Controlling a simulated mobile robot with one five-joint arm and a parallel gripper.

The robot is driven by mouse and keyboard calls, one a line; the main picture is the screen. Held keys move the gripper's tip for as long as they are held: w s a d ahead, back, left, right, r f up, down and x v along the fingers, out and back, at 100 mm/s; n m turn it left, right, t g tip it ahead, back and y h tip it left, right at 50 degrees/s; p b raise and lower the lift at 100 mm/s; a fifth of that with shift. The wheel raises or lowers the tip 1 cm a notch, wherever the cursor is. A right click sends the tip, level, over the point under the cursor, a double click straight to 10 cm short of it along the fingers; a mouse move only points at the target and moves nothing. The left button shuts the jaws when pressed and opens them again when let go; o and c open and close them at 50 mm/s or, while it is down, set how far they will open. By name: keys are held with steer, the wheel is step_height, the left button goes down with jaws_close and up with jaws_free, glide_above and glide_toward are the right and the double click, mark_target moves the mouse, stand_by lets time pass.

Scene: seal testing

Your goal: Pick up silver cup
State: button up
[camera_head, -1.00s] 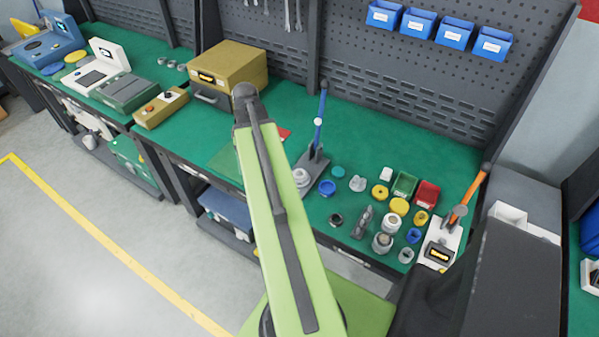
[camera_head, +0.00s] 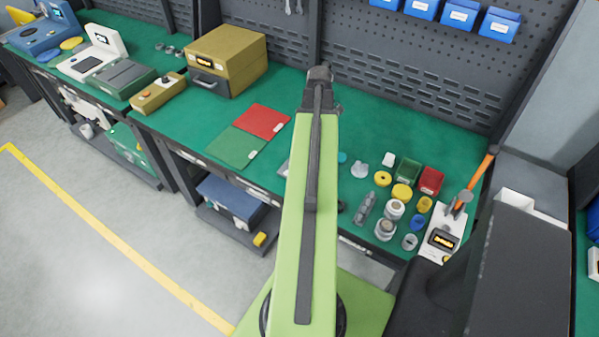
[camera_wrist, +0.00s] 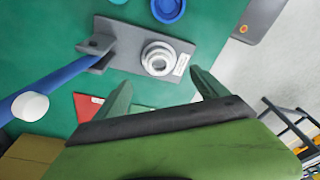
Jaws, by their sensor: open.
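My gripper (camera_wrist: 163,92) is open and empty in the wrist view, its two green fingers spread. A silver round cup-like part (camera_wrist: 158,59) with a hole in its top sits on the grey base plate (camera_wrist: 122,48) of a blue-handled press (camera_wrist: 55,88). It lies just beyond the fingertips in the picture, between their lines and apart from them. In the head view my arm hides this part and most of the press. Other silver or grey round parts (camera_head: 385,229) stand on the bench to the right of my arm; I cannot tell which is the named cup.
A blue ring (camera_wrist: 168,8) lies beyond the plate. Yellow parts (camera_head: 402,192), a green bin (camera_head: 408,170), a red bin (camera_head: 431,180) and an orange-handled press (camera_head: 470,185) crowd the bench at right. Red (camera_head: 262,121) and green (camera_head: 235,147) mats lie left. A pegboard (camera_head: 420,75) rises behind.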

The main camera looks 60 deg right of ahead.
steer(key=f+b, duration=0.3)
steer(key=w+f+b, duration=0.1)
steer(key=f+b, duration=0.2)
steer(key=f, duration=0.1)
steer(key=f+b, duration=0.3)
steer(key=shift+w+a+f, duration=0.25)
steer(key=shift+r, duration=0.2)
steer(key=shift+c, duration=0.4)
steer(key=c, duration=1.3)
steer(key=shift+c, duration=0.2)
steer(key=shift+r+p, duration=0.1)
steer(key=shift+p, duration=0.25)
step_height(320, 180, up, 4)
steer(key=p, duration=0.4)
steer(key=shift+r, duration=0.1)
steer(key=s+d+r+p, duration=0.3)
steer(key=s+r+p, duration=0.3)
steer(key=s, duration=0.5)
steer(key=shift+s+r+p, duration=0.15)
steer(key=shift+r+p, duration=0.15)
steer(key=shift+p, duration=0.1)
